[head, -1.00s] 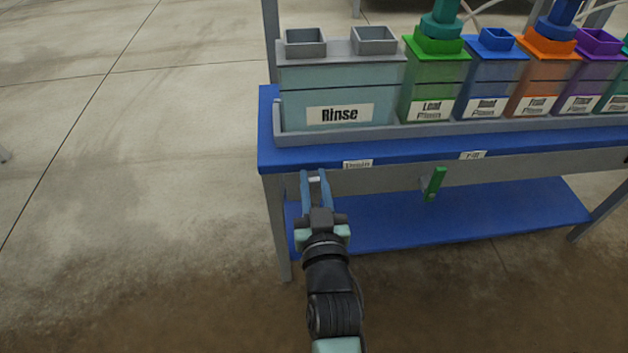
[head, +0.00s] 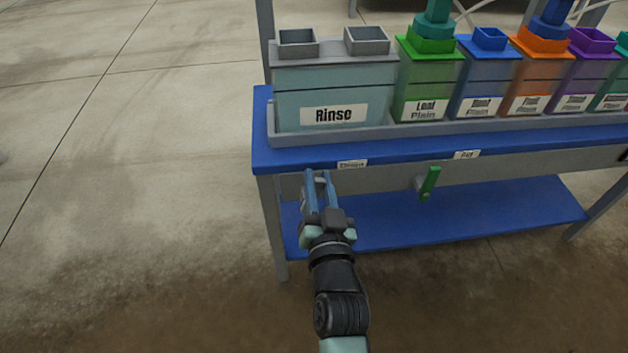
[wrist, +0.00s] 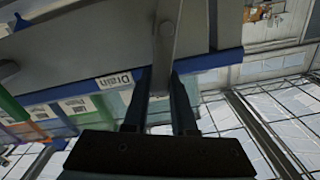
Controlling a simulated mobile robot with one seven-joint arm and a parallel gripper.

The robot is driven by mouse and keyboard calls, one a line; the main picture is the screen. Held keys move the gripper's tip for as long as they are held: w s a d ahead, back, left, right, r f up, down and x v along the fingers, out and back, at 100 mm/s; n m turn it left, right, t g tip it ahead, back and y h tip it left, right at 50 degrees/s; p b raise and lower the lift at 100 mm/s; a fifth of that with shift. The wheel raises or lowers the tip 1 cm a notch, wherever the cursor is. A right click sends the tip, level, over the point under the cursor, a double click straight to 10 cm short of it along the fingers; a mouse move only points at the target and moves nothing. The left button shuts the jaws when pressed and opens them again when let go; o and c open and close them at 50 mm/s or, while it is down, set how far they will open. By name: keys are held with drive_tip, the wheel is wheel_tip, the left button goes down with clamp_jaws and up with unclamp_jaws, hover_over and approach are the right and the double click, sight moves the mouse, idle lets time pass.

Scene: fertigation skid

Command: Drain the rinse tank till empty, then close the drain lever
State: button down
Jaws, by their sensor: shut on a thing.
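The rinse tank (head: 300,90) is a pale teal box labelled "Rinse", at the left end of the bench. I cannot tell its liquid level for certain. My gripper (head: 318,178) is below the bench's front edge, just left of the "Drain" label (head: 352,164). In the wrist view a grey drain lever (wrist: 164,40) runs down between the two fingers of my gripper (wrist: 160,95), which are shut on it. The "Drain" label (wrist: 114,80) is beside it. In the head view the fingers mostly hide the lever.
A green lever (head: 429,184) hangs under a second label (head: 467,155) to the right. Green (head: 424,80), blue (head: 488,80), orange and purple tanks stand right of the rinse tank. A blue lower shelf (head: 470,215) and a bench leg (head: 272,230) are near my arm. The floor at left is clear.

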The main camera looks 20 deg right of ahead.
sight(336, 186)
drive_tip(key=d+m, duration=0.1)
drive_tip(key=m, duration=0.1)
drive_tip(key=d+f+m+b, duration=0.1)
drive_tip(key=m, duration=0.2)
drive_tip(key=s+d+f+m+b, duration=0.1)
drive_tip(key=m, duration=0.1)
drive_tip(key=shift+f, duration=0.25)
drive_tip(key=m, duration=0.1)
drive_tip(key=f+m, duration=0.1)
drive_tip(key=m+b, duration=0.1)
drive_tip(key=m, duration=0.1)
drive_tip(key=shift+d+f, duration=0.3)
drive_tip(key=shift+d, duration=0.05)
drive_tip(key=shift+s+d+f+m, duration=0.1)
drive_tip(key=shift+f+m, duration=0.3)
drive_tip(key=shift+m, duration=0.45)
drive_tip(key=shift+f+m, duration=0.4)
drive_tip(key=shift+m, duration=0.45)
drive_tip(key=c, duration=0.7)
unclamp_jaws()
